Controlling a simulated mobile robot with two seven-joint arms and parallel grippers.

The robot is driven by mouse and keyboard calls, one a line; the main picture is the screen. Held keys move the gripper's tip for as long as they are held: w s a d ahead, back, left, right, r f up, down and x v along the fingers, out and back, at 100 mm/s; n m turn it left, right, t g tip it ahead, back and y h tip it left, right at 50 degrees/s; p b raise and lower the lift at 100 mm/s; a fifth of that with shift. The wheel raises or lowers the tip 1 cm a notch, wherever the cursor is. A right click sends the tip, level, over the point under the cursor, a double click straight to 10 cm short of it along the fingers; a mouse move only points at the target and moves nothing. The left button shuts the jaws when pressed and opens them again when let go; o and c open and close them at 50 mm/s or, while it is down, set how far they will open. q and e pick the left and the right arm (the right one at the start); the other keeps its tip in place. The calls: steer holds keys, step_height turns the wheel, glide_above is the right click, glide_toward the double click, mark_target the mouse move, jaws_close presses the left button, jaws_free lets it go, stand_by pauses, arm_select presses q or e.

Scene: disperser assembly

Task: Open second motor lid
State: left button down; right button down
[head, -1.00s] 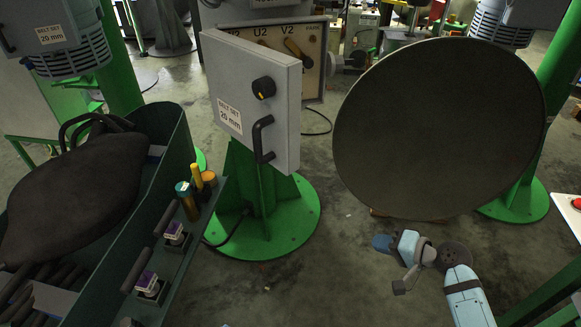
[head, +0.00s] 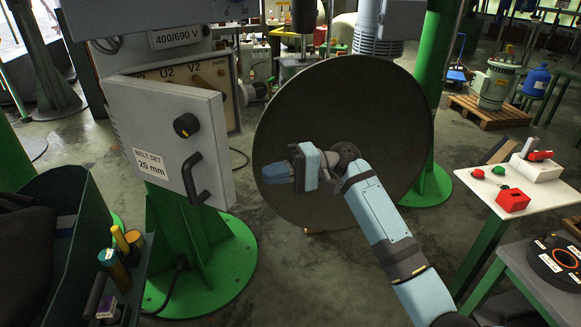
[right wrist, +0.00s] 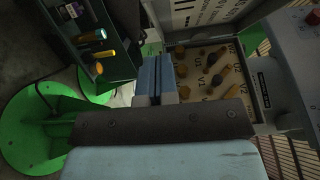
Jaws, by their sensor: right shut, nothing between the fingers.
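The grey motor lid (head: 165,145), with a "BELT SET 20 mm" label, a black knob and a black handle (head: 194,180), stands ajar. Behind it, part of the terminal panel (head: 214,74) with U2 and V2 markings shows. In the right wrist view, the terminal panel (right wrist: 210,73) with its brass-coloured parts is open to sight. My right gripper (head: 268,175) is shut and empty, to the right of the lid and apart from it, fingers pointing left. Its blue fingers are together in the right wrist view (right wrist: 155,80). My left gripper is out of view.
A large dark disc (head: 350,120) stands behind my right arm. A white table (head: 480,185) with a red box (head: 512,200) is at right. Floor between lid and disc is clear.

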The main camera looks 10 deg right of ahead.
steer(key=s+a+p, duration=0.1)
steer(key=s+a, duration=0.2)
steer(key=a, duration=0.2)
steer(key=shift+s+a+p, duration=0.25)
steer(key=shift+s+p, duration=0.05)
